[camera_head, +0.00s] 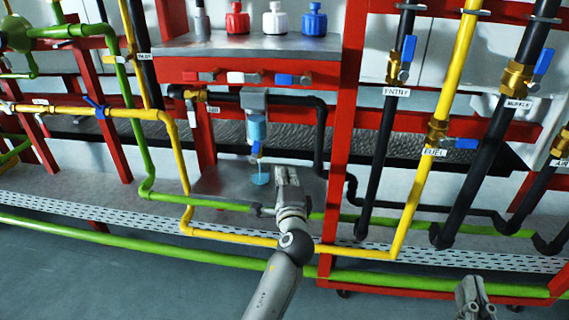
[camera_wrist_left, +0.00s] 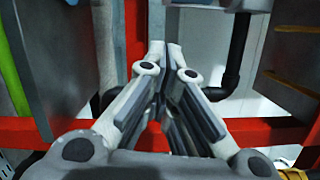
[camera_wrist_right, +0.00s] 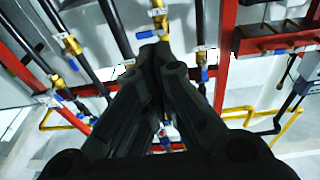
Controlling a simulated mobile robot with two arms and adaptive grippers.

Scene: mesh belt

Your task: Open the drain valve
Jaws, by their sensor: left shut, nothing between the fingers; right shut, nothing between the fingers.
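A clear container (camera_head: 257,128) with blue liquid hangs below a grey fitting on the black pipe. A small valve with a blue handle (camera_head: 256,149) sits at its bottom, and I take this for the drain valve. A stream falls from it into a blue puddle (camera_head: 260,179) on the grey tray (camera_head: 215,182). My left gripper (camera_head: 287,172) is shut and empty, just right of and below this valve, apparently not touching it. Its closed fingers fill the middle of the left wrist view (camera_wrist_left: 172,55). My right gripper (camera_head: 470,290) is shut and empty at the lower right.
Red posts (camera_head: 348,130) frame the rack. Right of it, the black ENTRY pipe (camera_head: 385,130) and yellow FUEL pipe (camera_head: 455,80) carry blue-handled valves. A shelf (camera_head: 300,44) above holds red, white and blue bottles. A yellow pipe (camera_head: 225,236) runs low in front.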

